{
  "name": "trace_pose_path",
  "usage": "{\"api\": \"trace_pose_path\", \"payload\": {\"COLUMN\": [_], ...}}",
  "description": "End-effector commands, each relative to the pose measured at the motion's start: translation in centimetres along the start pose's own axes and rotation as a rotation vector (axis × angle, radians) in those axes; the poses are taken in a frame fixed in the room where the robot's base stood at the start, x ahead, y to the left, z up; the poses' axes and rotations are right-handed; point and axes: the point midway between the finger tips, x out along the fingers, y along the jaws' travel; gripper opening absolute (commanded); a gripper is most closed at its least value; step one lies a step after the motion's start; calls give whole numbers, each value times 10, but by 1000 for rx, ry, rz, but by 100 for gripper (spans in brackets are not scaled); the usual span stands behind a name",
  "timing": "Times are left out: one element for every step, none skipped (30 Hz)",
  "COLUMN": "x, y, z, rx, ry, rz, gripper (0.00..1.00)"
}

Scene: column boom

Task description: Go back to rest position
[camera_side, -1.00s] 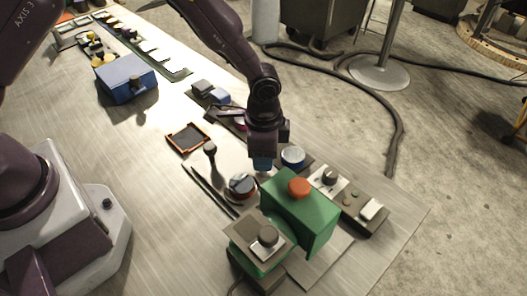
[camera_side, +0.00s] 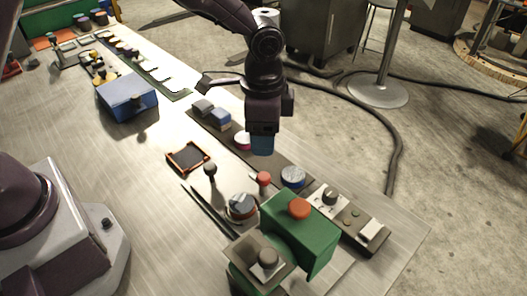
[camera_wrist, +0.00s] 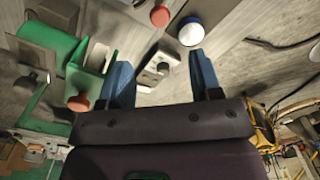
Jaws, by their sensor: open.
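My gripper (camera_side: 262,146) hangs fingers-down above the row of controls, left of and beyond the green box with a red button (camera_side: 299,236). Its blue fingers also show in the wrist view (camera_wrist: 162,80), spread apart with nothing between them. Beyond that gap, a control plate with a black knob (camera_wrist: 163,69) shows. A small red-topped button (camera_side: 264,179) stands below my gripper, clear of the fingers. A round blue-and-white button (camera_side: 293,177) lies to its right.
A blue box (camera_side: 128,98) stands farther back at the left. An orange-rimmed tray (camera_side: 188,158), a black-knobbed stick (camera_side: 210,170) and a round dial (camera_side: 241,207) sit nearby. A metal post (camera_side: 390,60) stands on the floor beyond the table.

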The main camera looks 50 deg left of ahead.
Motion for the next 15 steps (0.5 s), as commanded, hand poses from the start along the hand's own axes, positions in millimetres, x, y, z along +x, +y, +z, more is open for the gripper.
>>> {"api": "trace_pose_path", "payload": {"x": [-7, -10, -14, -16, -17, -18, -19, -19, -20, -20, -20, -20, -20, -19, -19], "y": [-1, -1, -1, 0, 0, 0, 0, 0, 0, 0, 0, 0, 0, 0, 0], "z": [0, 0, 0, 0, 0, 0, 0, 0, 0, 0, 0, 0, 0, 0, 0], "rx": [-1, -1, -1, -1, -1, -1, -1, -1, -1, -1, -1, -1, -1, -1, -1], "ry": [2, 2, 2, 1, 0, 0, -1, -1, -1, -1, -1, -1, -1, 0, 0], "rz": [-2, -2, -1, -1, 0, 1, 1, 1, 1, 1, 1, 1, 1, 1, 1], "gripper": [58, 58, 58, 58, 58, 58, 58, 58, 58, 58, 58, 58, 58, 58, 58]}}
